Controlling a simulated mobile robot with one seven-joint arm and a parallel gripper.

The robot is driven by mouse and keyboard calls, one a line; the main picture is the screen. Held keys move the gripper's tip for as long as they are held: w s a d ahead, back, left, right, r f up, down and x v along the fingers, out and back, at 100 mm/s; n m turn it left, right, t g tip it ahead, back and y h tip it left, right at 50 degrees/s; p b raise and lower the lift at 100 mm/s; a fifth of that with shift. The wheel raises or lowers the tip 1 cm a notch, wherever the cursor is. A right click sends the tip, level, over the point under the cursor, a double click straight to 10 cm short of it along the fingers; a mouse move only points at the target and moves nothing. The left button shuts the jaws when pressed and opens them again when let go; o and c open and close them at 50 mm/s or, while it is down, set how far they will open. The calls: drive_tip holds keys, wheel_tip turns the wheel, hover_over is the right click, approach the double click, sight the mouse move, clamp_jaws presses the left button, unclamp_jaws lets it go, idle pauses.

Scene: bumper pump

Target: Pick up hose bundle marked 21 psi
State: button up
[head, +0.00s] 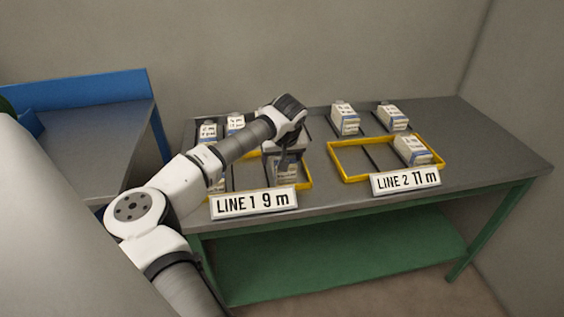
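Several white, box-like bundles with printed labels stand on the grey table (490,150) in the head view. The print is too small to read, so I cannot tell which is marked 21 psi. One bundle (284,172) stands in the right part of the yellow frame (306,172) behind the "LINE 1 9 m" sign (254,202). My gripper (286,158) points down right over this bundle. Its fingers are dark and small here, and I cannot tell whether they touch or grip it. My arm partly hides the bundles at the left.
Bundles stand at the back left (235,123), back middle (345,120) and back right (392,118). Another bundle (414,151) sits in the right yellow frame (350,178), behind the "LINE 2 11 m" sign (405,181). That frame's left part is empty. A blue-edged table (90,130) stands left.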

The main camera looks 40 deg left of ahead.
drive_tip(key=shift+c, duration=0.2)
drive_tip(key=c, duration=1.2)
drive_tip(key=shift+c, duration=1)
drive_tip(key=shift+r, duration=0.2)
